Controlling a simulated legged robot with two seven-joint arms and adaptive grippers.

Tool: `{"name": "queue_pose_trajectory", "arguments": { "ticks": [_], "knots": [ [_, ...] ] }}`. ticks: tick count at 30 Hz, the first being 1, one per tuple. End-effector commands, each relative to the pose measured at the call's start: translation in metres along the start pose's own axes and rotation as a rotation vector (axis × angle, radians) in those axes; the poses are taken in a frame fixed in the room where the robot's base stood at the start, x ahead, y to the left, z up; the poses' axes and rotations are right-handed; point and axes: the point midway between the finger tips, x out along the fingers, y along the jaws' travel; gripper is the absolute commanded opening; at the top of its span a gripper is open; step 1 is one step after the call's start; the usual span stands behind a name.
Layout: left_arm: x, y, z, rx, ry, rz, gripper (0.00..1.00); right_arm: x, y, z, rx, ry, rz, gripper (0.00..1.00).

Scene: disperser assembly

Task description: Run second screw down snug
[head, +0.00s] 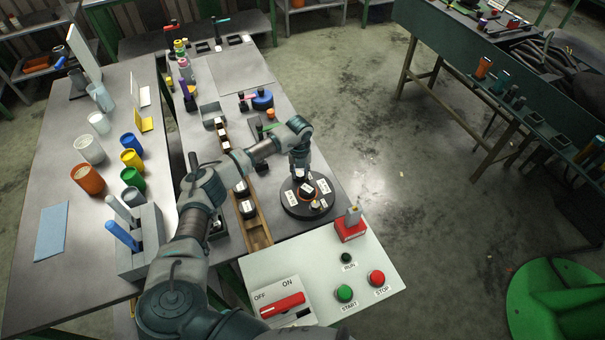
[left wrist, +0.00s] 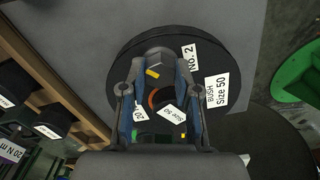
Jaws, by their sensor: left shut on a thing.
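A round black disperser base (head: 291,209) with white labels sits near the right edge of the workbench. It also shows in the left wrist view (left wrist: 120,82), with labels reading No. 2 and BUSH Size 50. A dark centre part with an orange ring (head: 307,190) stands in its middle. My left gripper (head: 299,174) points down over the base's far side. In the left wrist view its two fingers (left wrist: 160,105) are shut on a screw, mostly hidden between them. A small upright piece (head: 315,204) stands on the base's near side. My right gripper is out of view.
A wooden parts tray (head: 257,228) runs left of the base. A control panel (head: 330,262) with a red switch (head: 283,305), a green START button (head: 345,293) and a red STOP button (head: 376,278) lies nearer. Coloured cups and bottles stand on the left bench.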

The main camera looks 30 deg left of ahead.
Motion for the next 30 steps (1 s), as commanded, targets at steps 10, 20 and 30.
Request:
{"name": "queue_pose_trajectory", "arguments": {
  "ticks": [10, 20, 30],
  "knots": [
    [0.002, 0.0, 0.0, 0.327, 0.003, 0.003, 0.0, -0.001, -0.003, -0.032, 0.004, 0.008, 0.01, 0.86],
    [0.002, -0.001, -0.001, 0.621, 0.003, 0.003, 0.0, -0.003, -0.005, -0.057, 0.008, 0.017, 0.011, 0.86],
    [0.001, -0.003, -0.002, 0.821, 0.002, 0.001, 0.0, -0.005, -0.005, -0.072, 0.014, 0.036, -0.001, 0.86]
  ]
}}
